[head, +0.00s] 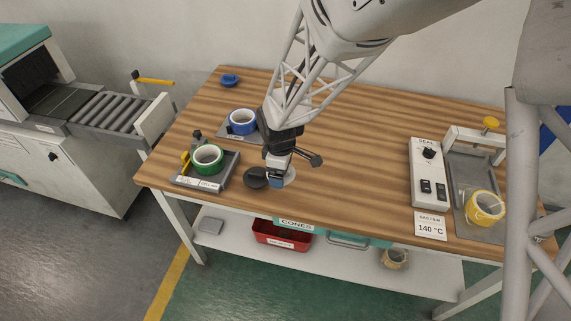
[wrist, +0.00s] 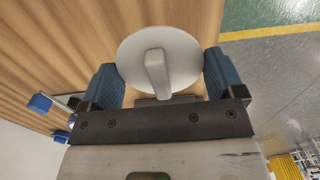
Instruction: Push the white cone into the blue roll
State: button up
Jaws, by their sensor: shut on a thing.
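The white cone (wrist: 178,72) shows in the wrist view as a pale round disc with a raised bar, between the blue-padded fingers of my gripper (wrist: 160,85). My gripper is shut on it. In the head view my gripper (head: 279,179) is low over the front of the table, and only the pale edge of the cone (head: 291,176) shows beside the fingers. I cannot tell whether the cone touches the table. The blue roll (head: 233,129) lies on a grey plate (head: 226,134) farther back and left of my gripper, apart from the cone.
A green tape roll (head: 208,170) sits in a grey tray (head: 230,175) at left. A small blue piece (head: 230,80) lies at the back. A sealer (head: 426,172) and yellow roll (head: 496,209) are right. The middle table is clear.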

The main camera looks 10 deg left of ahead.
send_near(242, 110)
jog(key=s, duration=0.1)
jog(key=s+d, duration=0.1)
jog(key=s+r, duration=0.1)
jog(key=shift+s+d, duration=0.25)
jog(key=shift+s, duration=0.1)
jog(key=shift+f, duration=0.1)
jog(key=shift+f, duration=1.35)
jog(key=shift+f, duration=0.15)
jog(key=shift+f, duration=1.15)
jog(key=shift+f, duration=1.3)
jog(key=o, duration=0.7)
jog(key=shift+c, duration=0.2)
